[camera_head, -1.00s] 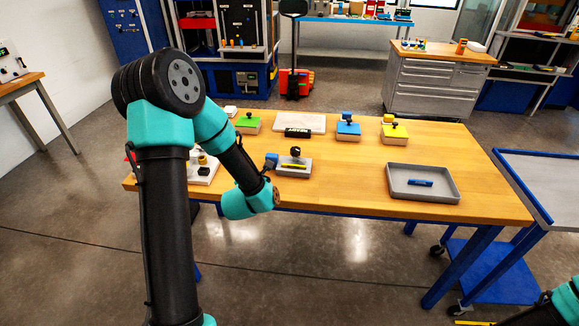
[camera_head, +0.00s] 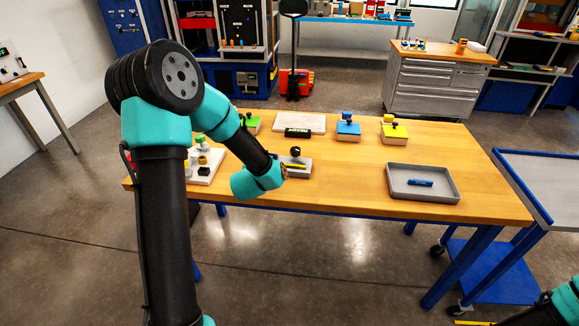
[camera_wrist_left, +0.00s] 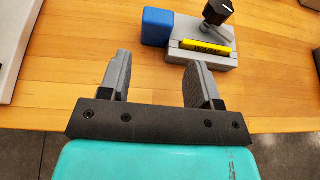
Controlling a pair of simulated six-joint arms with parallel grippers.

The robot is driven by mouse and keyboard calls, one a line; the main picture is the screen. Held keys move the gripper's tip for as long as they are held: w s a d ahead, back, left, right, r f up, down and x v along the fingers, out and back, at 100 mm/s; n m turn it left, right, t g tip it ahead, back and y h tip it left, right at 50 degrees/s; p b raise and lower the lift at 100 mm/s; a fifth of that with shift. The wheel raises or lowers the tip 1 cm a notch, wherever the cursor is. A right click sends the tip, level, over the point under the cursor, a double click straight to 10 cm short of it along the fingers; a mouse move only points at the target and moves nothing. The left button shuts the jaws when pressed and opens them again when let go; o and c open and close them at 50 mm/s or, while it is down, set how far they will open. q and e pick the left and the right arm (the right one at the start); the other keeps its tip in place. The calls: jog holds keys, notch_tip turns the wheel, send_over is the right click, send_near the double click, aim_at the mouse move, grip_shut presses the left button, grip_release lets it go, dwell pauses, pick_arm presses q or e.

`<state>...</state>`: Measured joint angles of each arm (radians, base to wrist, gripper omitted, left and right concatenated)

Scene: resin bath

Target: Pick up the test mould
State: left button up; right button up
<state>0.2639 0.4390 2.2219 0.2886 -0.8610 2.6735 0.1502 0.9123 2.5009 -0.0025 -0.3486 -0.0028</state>
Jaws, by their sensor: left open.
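A small blue block (camera_wrist_left: 157,27) stands on the wooden table, close against the left side of a grey fixture (camera_wrist_left: 190,80). The fixture has a black knob (camera_wrist_left: 218,11) and a yellow strip with dark marks (camera_wrist_left: 207,47). I cannot read a label that names the test mould. My left gripper (camera_wrist_left: 160,62) is open and empty, its fingers pointing toward the blue block and the fixture, apart from both.
A grey tray (camera_head: 423,198) holding a blue bar (camera_head: 420,183) sits at the table's right. Green (camera_head: 252,122), blue (camera_head: 348,130) and yellow (camera_head: 394,133) knobbed pieces and a pale slab (camera_head: 300,121) stand at the back. Between fixture and tray the table is clear.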

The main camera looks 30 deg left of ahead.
pick_arm(q)
jog(key=shift+x, duration=3.4)
jog(key=shift+x, duration=2.65)
jog(key=shift+a+r, duration=0.1)
jog(key=shift+r, duration=0.1)
jog(key=c, duration=0.9)
jog(key=shift+r, duration=5.05)
jog(key=shift+c, duration=0.2)
